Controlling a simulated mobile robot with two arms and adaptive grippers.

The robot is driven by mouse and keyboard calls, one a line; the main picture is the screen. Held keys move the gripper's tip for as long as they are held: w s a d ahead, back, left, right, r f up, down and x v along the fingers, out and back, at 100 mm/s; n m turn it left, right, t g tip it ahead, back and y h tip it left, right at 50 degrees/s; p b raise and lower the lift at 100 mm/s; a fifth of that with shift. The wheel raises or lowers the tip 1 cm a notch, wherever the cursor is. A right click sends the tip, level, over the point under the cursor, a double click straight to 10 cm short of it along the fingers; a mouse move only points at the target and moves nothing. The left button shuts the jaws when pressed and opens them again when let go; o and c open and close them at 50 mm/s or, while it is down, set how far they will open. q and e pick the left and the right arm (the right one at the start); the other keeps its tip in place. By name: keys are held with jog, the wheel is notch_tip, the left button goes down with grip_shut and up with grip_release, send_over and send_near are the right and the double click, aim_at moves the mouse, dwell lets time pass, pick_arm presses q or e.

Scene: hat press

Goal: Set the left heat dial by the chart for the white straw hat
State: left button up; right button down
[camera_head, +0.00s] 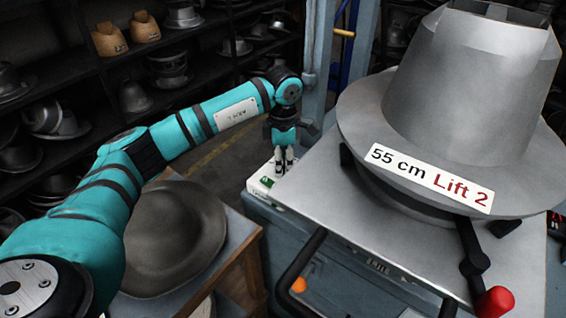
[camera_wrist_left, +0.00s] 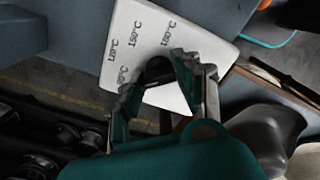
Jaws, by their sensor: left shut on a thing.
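The left heat dial's white plate (camera_head: 262,190) sits at the left corner of the press bench. In the left wrist view the plate (camera_wrist_left: 165,35) carries printed temperatures; two read 150°C and 180°C, others are blurred or partly covered. My left gripper (camera_head: 283,166) points down over the plate. Its fingers (camera_wrist_left: 162,85) are shut on the dark dial knob (camera_wrist_left: 159,68), which they mostly hide, so I cannot tell its setting. I see no white straw hat and no chart. My right gripper is out of view.
A large grey metal hat block (camera_head: 470,70) with a "55 cm Lift 2" label stands on the press bench (camera_head: 345,215). A red-knobbed lever (camera_head: 494,301) is in front. A grey hat-shaped piece (camera_head: 175,240) lies left, below my arm. Shelves of hat forms line the back.

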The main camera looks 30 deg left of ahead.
pick_arm(q)
jog(key=o, duration=1.1)
jog(key=shift+o, duration=0.2)
notch_tip(320, 180, up, 12)
jog(key=shift+r, duration=0.1)
